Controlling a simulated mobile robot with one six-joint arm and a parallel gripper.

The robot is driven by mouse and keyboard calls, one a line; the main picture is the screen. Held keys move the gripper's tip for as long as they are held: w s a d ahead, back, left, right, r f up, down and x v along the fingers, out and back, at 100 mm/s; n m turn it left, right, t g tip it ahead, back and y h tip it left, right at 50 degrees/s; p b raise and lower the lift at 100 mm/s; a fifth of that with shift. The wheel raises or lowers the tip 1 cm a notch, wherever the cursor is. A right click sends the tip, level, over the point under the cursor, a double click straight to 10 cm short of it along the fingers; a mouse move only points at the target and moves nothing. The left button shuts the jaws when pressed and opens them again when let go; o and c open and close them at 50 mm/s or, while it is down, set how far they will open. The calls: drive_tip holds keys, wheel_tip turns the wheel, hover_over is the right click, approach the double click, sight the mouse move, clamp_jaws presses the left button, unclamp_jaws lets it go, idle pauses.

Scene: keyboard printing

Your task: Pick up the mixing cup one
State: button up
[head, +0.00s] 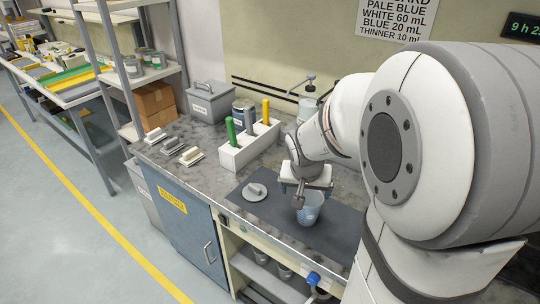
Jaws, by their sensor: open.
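A pale blue, translucent mixing cup (310,210) stands upright on the dark mat (345,235) on the counter in the head view. My gripper (302,198) points down at the cup's rim, with one finger visible at the cup's left side. The gripper is open. My wrist hides part of the cup's back, and I cannot tell from this view whether the fingers touch the cup.
A grey round lid-like piece with a knob (255,192) lies left of the cup. Behind it stands a white holder (250,147) with green and yellow handled tools. Several small blocks sit at the counter's left. My arm hides the counter's right side.

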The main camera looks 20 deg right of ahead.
sight(309, 200)
drive_tip(key=shift+o, duration=0.8)
drive_tip(key=shift+m, duration=0.5)
drive_tip(key=w+d+f, duration=0.2)
drive_tip(key=w+f, duration=0.1)
drive_tip(key=shift+d+f, duration=0.3)
drive_tip(key=shift+d, duration=0.1)
drive_tip(key=shift+x, duration=3.8)
drive_tip(key=shift+d, duration=0.1)
drive_tip(key=c, duration=1.1)
